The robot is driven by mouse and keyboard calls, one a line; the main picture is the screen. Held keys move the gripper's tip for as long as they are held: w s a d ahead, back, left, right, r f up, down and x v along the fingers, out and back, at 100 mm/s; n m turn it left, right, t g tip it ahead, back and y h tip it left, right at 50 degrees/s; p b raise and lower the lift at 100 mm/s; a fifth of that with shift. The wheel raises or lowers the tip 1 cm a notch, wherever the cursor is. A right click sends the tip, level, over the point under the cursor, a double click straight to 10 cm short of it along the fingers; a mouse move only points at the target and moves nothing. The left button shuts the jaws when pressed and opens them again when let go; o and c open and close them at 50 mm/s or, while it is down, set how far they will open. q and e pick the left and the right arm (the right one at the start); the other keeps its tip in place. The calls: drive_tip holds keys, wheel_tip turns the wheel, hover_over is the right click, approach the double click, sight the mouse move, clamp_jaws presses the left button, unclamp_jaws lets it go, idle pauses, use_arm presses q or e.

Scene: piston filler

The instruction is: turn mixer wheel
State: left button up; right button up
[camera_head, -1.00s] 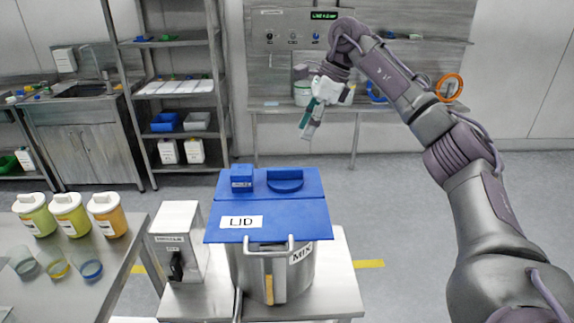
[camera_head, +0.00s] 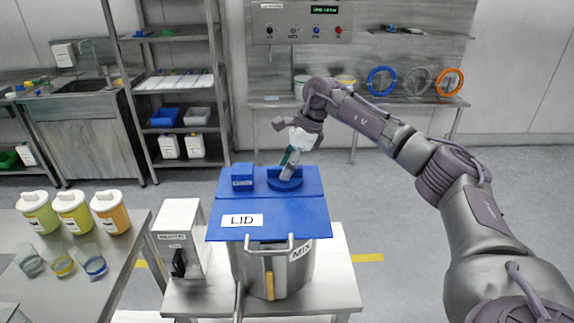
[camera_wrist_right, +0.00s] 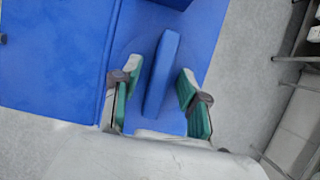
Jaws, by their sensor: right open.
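The mixer is a steel pot (camera_head: 293,270) labelled MIX under a blue lid (camera_head: 270,221) marked LID. On the lid's far part sits a round blue wheel (camera_head: 285,183) with a raised bar (camera_wrist_right: 163,75) across it. My right gripper (camera_head: 288,172) is over this wheel, pointing down. In the right wrist view my right gripper (camera_wrist_right: 160,98) is open, with one green-padded finger on each side of the bar and gaps between. Its fingertips hide part of the wheel in the head view. My left gripper is not in view.
A blue block (camera_head: 242,176) stands on the lid left of the wheel. A switch box (camera_head: 180,240) is beside the pot. Several jars and cups stand on the left table (camera_head: 115,262). Coloured rings (camera_head: 449,82) hang at the back wall.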

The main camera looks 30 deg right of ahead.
clamp_jaws()
drive_tip(key=shift+m, duration=0.3)
drive_tip(key=m, duration=0.2)
drive_tip(key=m+t+h+b, duration=0.1)
drive_tip(key=m, duration=0.2)
drive_tip(key=shift+s+a+t+h, duration=0.1)
drive_tip(key=shift+t+h, duration=0.2)
drive_tip(key=m+h, duration=0.1)
drive_tip(key=m, duration=0.2)
drive_tip(key=m+h+b, duration=0.1)
drive_tip(key=m, duration=0.1)
drive_tip(key=shift+a+m+t+b, duration=0.15)
drive_tip(key=shift+m+t+b, duration=0.15)
drive_tip(key=shift+m, duration=0.1)
drive_tip(key=m+h+b, duration=0.1)
drive_tip(key=m, duration=0.2)
drive_tip(key=shift+m+h, duration=0.3)
drive_tip(key=m+h, duration=0.1)
drive_tip(key=m, duration=0.2)
drive_tip(key=shift+a+m+g+b, duration=0.15)
drive_tip(key=shift+m+g+b, duration=0.25)
drive_tip(key=m+g+h, duration=0.1)
drive_tip(key=m, duration=0.4)
drive_tip(key=shift+m+g+h+b, duration=0.3)
drive_tip(key=shift+m+g+h, duration=0.1)
